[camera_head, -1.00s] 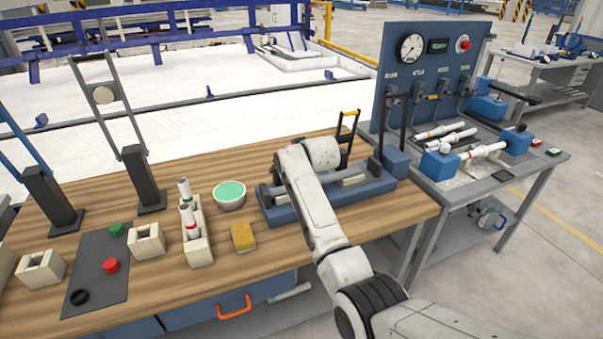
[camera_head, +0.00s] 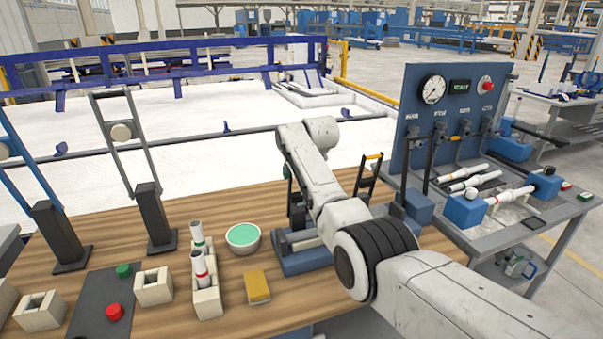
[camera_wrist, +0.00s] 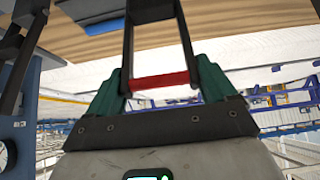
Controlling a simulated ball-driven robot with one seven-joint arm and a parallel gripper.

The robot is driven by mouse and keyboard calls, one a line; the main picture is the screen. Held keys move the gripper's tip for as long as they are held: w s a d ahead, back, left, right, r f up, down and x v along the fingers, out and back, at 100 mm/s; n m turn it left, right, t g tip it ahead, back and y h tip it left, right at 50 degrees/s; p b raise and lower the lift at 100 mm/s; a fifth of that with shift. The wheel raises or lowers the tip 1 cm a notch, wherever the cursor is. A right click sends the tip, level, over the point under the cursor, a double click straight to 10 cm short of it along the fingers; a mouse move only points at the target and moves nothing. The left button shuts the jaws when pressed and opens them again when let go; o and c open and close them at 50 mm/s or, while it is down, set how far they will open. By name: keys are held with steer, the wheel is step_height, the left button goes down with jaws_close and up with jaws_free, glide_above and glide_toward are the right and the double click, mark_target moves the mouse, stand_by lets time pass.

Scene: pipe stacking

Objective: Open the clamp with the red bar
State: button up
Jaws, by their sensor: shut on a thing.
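In the wrist view, the red bar (camera_wrist: 160,82) spans the two dark side arms of the clamp (camera_wrist: 186,40). My gripper (camera_wrist: 163,80) has green fingers on both sides of the bar and is shut on it. In the head view, my arm hides the red bar and most of the clamp. The blue clamp base (camera_head: 305,262) shows partly beneath my arm on the wooden table. A second clamp handle (camera_head: 369,175) with a yellow-orange bar stands upright at the right of the base.
A green-topped bowl (camera_head: 243,237), a yellow sponge (camera_head: 257,288) and a beige pipe holder (camera_head: 207,302) with white pipes stand left of the base. Tall dark stands (camera_head: 155,215) are further left. A blue gauge panel (camera_head: 455,105) rises at the right.

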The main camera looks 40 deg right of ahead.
steer(key=shift+w+d, duration=0.1)
steer(key=shift+w, duration=0.25)
steer(key=o, duration=1.3)
steer(key=shift+w+f, duration=0.1)
steer(key=shift+c, duration=0.2)
steer(key=shift+r, duration=0.2)
steer(key=b+v, duration=0.1)
steer(key=v, duration=0.9)
steer(key=shift+s, duration=0.3)
steer(key=shift+r, duration=0.15)
